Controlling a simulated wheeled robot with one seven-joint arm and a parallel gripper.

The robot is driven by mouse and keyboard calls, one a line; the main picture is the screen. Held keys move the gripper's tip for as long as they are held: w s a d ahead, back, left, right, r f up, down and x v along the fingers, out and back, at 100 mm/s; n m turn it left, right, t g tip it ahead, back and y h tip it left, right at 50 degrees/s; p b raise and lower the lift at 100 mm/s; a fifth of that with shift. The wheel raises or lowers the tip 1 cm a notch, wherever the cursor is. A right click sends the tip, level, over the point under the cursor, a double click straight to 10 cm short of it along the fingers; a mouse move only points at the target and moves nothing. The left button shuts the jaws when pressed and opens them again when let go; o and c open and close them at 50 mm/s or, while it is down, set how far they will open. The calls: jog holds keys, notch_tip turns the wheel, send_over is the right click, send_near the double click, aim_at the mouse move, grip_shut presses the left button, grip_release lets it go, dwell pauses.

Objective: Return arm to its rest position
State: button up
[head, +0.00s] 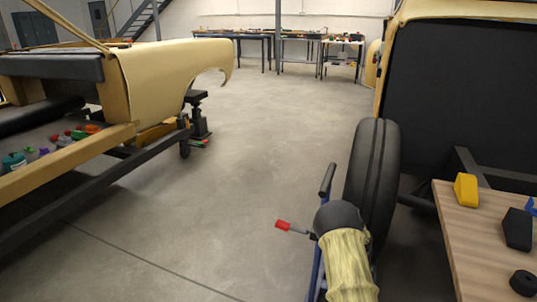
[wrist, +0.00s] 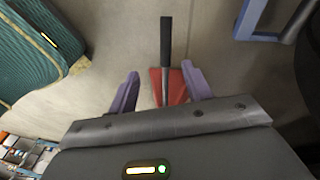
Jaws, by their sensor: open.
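My gripper (wrist: 160,76) shows in the wrist view with its two purple fingers apart. Between and beyond the fingers is a red wedge-shaped piece (wrist: 178,88) with a long dark handle (wrist: 166,42) pointing up the picture. Whether it touches the fingers cannot be told. In the head view a straw-coloured, dark-capped form, which looks like part of my arm, stands at lower centre right. A red-ended grey piece (head: 284,225) sticks out to its left. The fingers cannot be made out in the head view.
A blue frame with a dark handle (head: 327,180) and a black tyre (head: 372,178) are close by. A wooden bench (head: 462,232) with a yellow block (head: 466,190) stands right. A cream car shell (head: 165,85) is left. The middle floor (head: 250,130) is clear.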

jog(key=s+a+r+n+t, duration=0.1)
jog(key=s+a+r+n, duration=0.2)
jog(key=r, duration=0.3)
jog(key=s+a+r+n+t+y, duration=0.1)
jog(key=s+a+r+n, duration=0.25)
jog(key=r, duration=0.25)
jog(key=s+a+r+n+t, duration=0.1)
jog(key=s+a+r+n, duration=0.1)
jog(key=a+r+n, duration=0.3)
jog(key=s+a+r+n+t+p, duration=0.2)
jog(key=s+a+r+n, duration=0.2)
jog(key=s+r+n, duration=0.75)
notch_tip(320, 180, up, 35)
jog(key=s+m+p, duration=0.1)
jog(key=m+p, duration=0.1)
jog(key=p, duration=3.5)
jog(key=shift+a+r+m, duration=0.15)
jog(key=shift+r+m, duration=0.05)
jog(key=shift+m, duration=0.1)
